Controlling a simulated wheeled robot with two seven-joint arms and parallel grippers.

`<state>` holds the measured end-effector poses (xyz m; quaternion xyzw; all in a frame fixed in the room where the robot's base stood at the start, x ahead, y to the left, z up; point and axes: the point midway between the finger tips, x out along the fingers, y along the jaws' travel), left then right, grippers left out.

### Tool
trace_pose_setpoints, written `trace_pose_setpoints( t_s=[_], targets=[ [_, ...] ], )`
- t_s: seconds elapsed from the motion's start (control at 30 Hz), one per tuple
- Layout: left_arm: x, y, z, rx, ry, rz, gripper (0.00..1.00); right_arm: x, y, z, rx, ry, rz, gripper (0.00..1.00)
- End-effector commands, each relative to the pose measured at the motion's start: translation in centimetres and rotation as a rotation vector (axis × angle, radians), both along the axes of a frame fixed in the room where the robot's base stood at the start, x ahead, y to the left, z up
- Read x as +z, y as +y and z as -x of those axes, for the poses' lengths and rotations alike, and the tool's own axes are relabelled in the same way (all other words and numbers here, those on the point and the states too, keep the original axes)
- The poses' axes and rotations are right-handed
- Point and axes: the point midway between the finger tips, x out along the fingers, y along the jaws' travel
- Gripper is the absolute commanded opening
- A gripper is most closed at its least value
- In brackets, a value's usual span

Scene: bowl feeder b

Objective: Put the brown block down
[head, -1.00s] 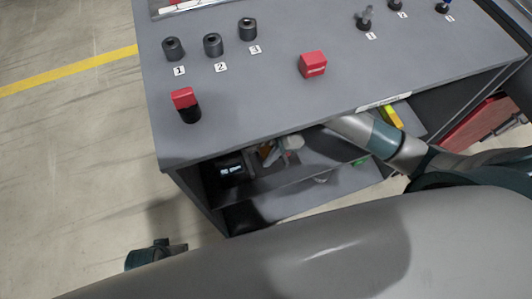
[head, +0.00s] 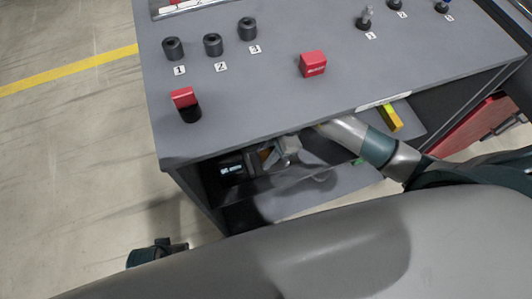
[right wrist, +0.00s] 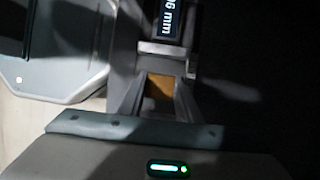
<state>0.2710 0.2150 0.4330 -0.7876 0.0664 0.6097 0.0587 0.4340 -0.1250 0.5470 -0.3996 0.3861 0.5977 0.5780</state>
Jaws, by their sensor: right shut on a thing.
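The brown block (right wrist: 159,86) shows between the fingers of my right gripper (right wrist: 160,98) in the right wrist view, and the gripper is shut on it. In the head view the right arm reaches under the tabletop into the cart's open shelf space, and the gripper (head: 280,151) is partly hidden by the tabletop edge. A small orange-brown patch of the block (head: 266,154) shows there beside a dark device. Whether the block touches a surface below is not visible.
A black device with a lit display (head: 231,170) stands close to the right gripper; its display also shows in the right wrist view (right wrist: 168,18). The tabletop (head: 290,110) above holds a red block (head: 312,64), a red-and-black part (head: 186,104) and several black cylinders. The lower shelf (head: 310,190) looks mostly bare.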

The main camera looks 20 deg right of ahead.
Motion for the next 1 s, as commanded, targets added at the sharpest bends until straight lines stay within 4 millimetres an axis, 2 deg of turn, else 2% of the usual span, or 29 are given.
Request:
trace_pose_setpoints(
  t_s=[0.27,0.3,0.77,1.0],
  targets=[
    [0.1,0.1,0.0,0.000,0.009,-0.003,0.33,-0.2,0.0,0.0,0.000,0.000,0.000,0.05],
    [0.3,0.0,0.0,0.000,0.007,-0.002,0.33,-0.1,0.0,0.0,0.000,0.000,0.000,0.39],
    [0.3,0.0,0.5,0.000,0.007,0.000,0.33,0.1,0.0,0.0,-0.001,0.001,0.000,0.39],
    [-0.2,0.1,0.6,0.001,0.009,0.000,0.33,2.7,-1.2,-0.1,0.001,-0.003,0.001,0.39]
  ],
)
